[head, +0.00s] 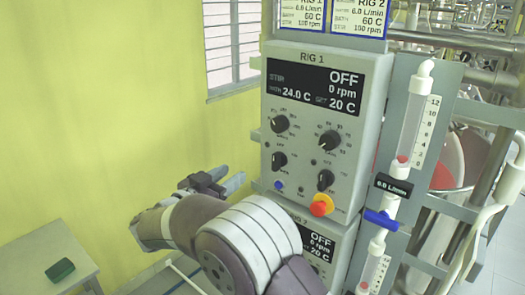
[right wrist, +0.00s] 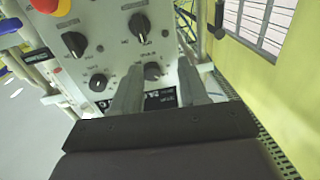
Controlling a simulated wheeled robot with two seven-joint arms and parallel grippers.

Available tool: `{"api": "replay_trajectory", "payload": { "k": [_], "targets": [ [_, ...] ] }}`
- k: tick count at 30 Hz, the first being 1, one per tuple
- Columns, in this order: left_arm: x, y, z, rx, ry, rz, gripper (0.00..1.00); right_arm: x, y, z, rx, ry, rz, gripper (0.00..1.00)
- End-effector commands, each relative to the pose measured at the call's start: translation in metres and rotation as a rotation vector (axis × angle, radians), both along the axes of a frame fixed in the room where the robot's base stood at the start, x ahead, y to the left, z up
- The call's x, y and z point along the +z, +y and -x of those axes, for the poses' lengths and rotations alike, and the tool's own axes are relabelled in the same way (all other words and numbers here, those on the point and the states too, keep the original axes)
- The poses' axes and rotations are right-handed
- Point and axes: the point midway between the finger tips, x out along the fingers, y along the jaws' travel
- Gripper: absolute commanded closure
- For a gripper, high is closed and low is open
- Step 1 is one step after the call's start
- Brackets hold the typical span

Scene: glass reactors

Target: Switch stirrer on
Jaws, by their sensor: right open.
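The RIG 1 control box (head: 315,125) stands in the middle of the head view. Its display (head: 315,86) reads STIR OFF, 0 rpm, with 24.0 C and SET 20 C. Below are several black knobs, including the upper left knob (head: 279,123) and upper right knob (head: 330,140). A blue button (head: 278,185) sits low at left, a red-and-yellow stop button (head: 321,205) low at right. My right gripper (head: 230,180) is open and empty, left of the box, apart from the knobs. The right wrist view shows its fingers (right wrist: 160,88) before the knobbed panel (right wrist: 112,50). My left gripper is out of view.
A second box, RIG 2 (head: 320,243), sits below, also showing OFF, partly hidden by my right arm. A flow tube (head: 415,118) with a blue valve (head: 381,219) stands at the right. A small table (head: 50,262) with a green object (head: 60,269) is lower left.

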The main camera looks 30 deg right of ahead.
Motion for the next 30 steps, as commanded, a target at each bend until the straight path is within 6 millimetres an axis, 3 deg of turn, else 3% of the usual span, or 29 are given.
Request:
{"api": "replay_trajectory", "payload": {
  "k": [4,12,18,29,30],
  "targets": [
    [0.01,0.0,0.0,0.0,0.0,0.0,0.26,0.005,-0.014,0.007,-0.089,0.016,0.005,0.56],
    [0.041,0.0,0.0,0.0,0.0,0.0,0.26,0.007,-0.078,-0.018,-0.088,0.016,0.005,0.56],
    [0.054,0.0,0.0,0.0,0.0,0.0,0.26,0.005,-0.11,-0.033,-0.084,0.012,0.004,0.56],
    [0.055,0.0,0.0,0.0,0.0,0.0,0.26,0.002,-0.118,-0.037,-0.082,0.011,0.003,0.56],
    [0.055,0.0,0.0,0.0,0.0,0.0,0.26,0.002,-0.118,-0.037,-0.082,0.011,0.003,0.66]
  ]
}}
